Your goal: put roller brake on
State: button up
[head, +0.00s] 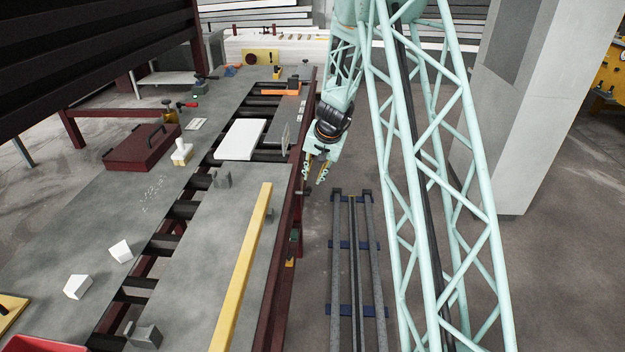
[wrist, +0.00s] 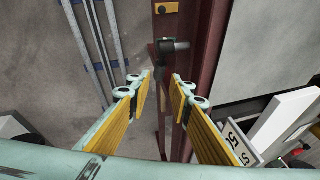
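My gripper (head: 314,175) hangs at the right outer side of the roller table's dark red frame (head: 269,315). In the wrist view my gripper (wrist: 161,82) is open, its two yellow-padded fingers apart with no object clamped between them. In the head view this part is small and partly hidden by my gripper.
A dark red case (head: 141,147) lies on the left worktop. Grey rails on blue crossbars (head: 353,245) lie on the floor right of the frame. A concrete pillar (head: 530,100) stands right.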

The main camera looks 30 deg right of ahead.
jog(key=shift+s+r, duration=0.15)
jog(key=shift+r, duration=0.15)
jog(key=shift+c, duration=0.2)
